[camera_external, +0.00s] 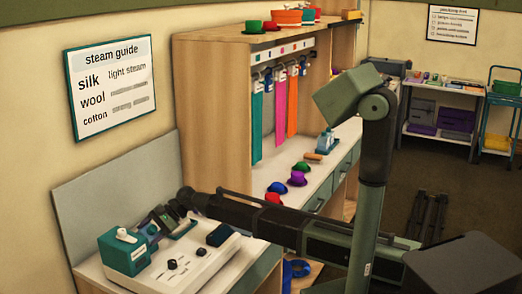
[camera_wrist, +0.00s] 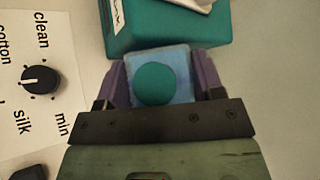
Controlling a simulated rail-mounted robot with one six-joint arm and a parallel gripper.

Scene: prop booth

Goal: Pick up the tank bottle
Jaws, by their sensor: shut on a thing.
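The tank bottle (camera_wrist: 176,62), translucent blue with a round teal cap (camera_wrist: 155,84), sits between the purple fingers of my gripper (camera_wrist: 160,78) in the wrist view. My gripper is shut on it. In the external view my gripper (camera_external: 160,219) is low over the steam station at the lower left, and I cannot make out the bottle clearly there. A teal box (camera_external: 124,252) with a white top piece stands just beside it. The box also shows in the wrist view (camera_wrist: 175,32), right beyond the bottle; I cannot tell whether they touch.
A white control panel (camera_external: 205,262) with dark knobs lies in front of the gripper. A grey backboard (camera_external: 110,195) stands behind it. Several coloured hats, including a purple one (camera_external: 298,179), rest on the counter to the right. A wooden cabinet (camera_external: 215,120) rises behind.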

